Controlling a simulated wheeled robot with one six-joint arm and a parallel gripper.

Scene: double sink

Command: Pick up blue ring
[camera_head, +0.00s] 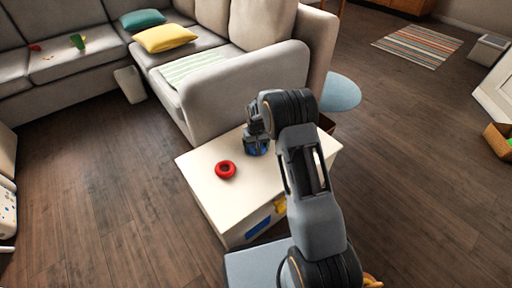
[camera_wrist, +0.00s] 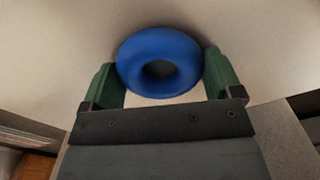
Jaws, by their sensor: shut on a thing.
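The blue ring (camera_wrist: 159,46) is between the two green fingers of my gripper (camera_wrist: 163,76) in the wrist view, with a finger against each side. My gripper is shut on it. In the head view my gripper (camera_head: 257,149) is low over the right part of the white table top, and only a bit of the blue ring (camera_head: 262,151) shows there, mostly hidden by the gripper. I cannot tell whether the ring touches the table.
A grey sofa (camera_head: 244,88) stands right behind the table. A light blue round seat (camera_head: 341,93) is behind my arm. Wooden floor is free on the left.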

